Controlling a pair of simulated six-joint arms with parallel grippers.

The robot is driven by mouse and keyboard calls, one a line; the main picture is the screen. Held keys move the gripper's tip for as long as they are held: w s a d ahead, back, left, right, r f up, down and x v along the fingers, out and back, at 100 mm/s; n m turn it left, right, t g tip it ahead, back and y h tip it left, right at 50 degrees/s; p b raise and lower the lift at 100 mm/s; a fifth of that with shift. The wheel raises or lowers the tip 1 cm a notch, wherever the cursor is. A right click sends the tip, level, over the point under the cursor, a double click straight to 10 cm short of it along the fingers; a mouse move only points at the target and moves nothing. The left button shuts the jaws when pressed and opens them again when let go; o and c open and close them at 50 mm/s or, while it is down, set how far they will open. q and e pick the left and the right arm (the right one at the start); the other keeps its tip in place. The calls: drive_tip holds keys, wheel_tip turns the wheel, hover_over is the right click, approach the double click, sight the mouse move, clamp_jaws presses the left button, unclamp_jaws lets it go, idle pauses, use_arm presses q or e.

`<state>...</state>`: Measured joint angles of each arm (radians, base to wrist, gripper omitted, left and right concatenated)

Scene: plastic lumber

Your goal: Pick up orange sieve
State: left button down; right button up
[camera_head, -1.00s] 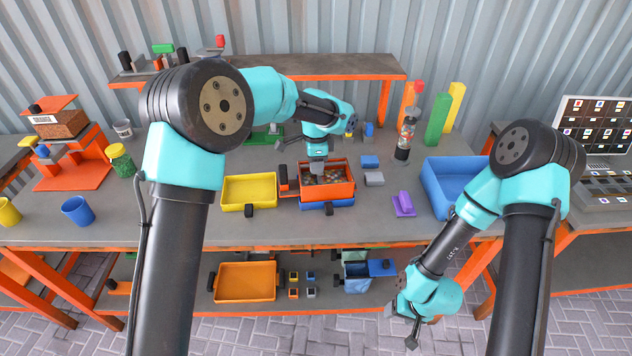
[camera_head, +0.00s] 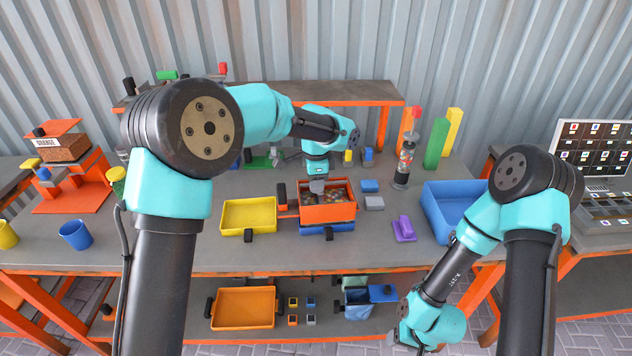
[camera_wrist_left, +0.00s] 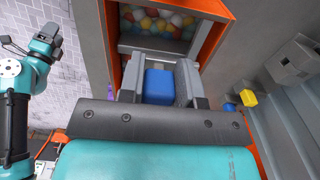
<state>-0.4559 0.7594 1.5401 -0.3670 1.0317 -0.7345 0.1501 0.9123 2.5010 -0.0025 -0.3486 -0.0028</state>
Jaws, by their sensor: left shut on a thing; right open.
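The orange sieve (camera_head: 327,214) is a box with orange walls and small multicoloured pieces inside. It sits on or just above a blue tray (camera_head: 327,229) in the middle of the bench; I cannot tell if there is a gap. My left gripper (camera_head: 317,186) reaches down at the sieve's far side and is shut on it. In the left wrist view the sieve (camera_wrist_left: 214,45) is at the top, at the tips of my left gripper (camera_wrist_left: 160,68), with a blue patch between the fingers. My right gripper (camera_head: 420,346) is low, in front of the bench, open and empty.
A yellow tray (camera_head: 248,231) is close to the sieve's left. A blue block (camera_head: 370,186), a grey block (camera_head: 374,203), a purple piece (camera_head: 404,230) and a large blue bin (camera_head: 432,212) are to its right. An orange tray (camera_head: 243,322) is on the shelf below.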

use_arm(q)
drive_tip(key=s+r, duration=0.1)
drive_tip(key=s, duration=1.3)
drive_tip(key=shift+s+d+r, duration=0.15)
drive_tip(key=shift+d, duration=0.1)
